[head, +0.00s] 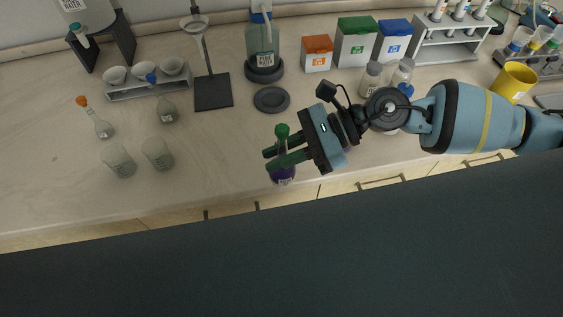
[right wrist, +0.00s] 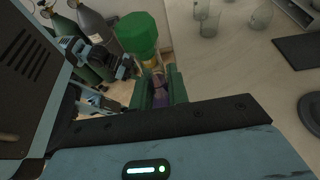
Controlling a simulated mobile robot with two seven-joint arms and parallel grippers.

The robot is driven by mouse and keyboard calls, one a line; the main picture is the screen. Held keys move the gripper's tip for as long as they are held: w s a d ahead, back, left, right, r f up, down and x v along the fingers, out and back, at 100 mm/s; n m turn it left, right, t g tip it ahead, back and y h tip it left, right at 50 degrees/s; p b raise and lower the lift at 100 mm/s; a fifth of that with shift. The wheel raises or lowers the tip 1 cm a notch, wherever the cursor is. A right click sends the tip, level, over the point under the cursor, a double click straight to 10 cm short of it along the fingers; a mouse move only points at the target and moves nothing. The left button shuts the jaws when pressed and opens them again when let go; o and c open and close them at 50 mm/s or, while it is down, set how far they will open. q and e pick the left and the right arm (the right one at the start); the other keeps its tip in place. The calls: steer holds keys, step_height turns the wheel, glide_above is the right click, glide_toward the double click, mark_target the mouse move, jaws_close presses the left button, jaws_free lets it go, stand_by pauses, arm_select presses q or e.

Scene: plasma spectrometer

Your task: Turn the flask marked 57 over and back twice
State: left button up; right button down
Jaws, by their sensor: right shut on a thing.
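A flask (head: 282,176) with purple liquid, a pale label and a green stopper stands near upright at the bench's front edge; its label is too small to read. My right gripper (head: 272,160) is shut on its neck, below the stopper. In the right wrist view the green stopper (right wrist: 138,33) rises above the fingers, and the purple body shows between and below them. I cannot tell whether its base touches the bench. Part of my left arm shows small in the right wrist view, with its fingers unclear.
Two empty beakers (head: 157,153), an orange-stoppered flask (head: 103,128) and a blue-stoppered flask (head: 167,111) stand to the left. A dark round plate (head: 271,99) and a stand base (head: 213,92) lie behind. Two capped bottles (head: 370,77) stand behind my right arm.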

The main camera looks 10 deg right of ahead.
mark_target(280, 128)
steer(key=shift+r, duration=5)
steer(key=m+g, duration=0.2)
steer(key=m, duration=0.1)
steer(key=shift+m+g, duration=0.3)
steer(key=shift+g, duration=0.1)
steer(key=shift+m, duration=0.5)
steer(key=m+g+y, duration=0.1)
steer(key=m+g, duration=0.1)
steer(key=shift+m, duration=0.3)
steer(key=m+g, duration=0.1)
steer(key=m, duration=0.1)
steer(key=shift+f+m+y, duration=0.1)
steer(key=shift+m+y, duration=0.2)
steer(key=shift+y, duration=0.1)
steer(key=shift+m+g, duration=0.3)
steer(key=shift+m, duration=0.4)
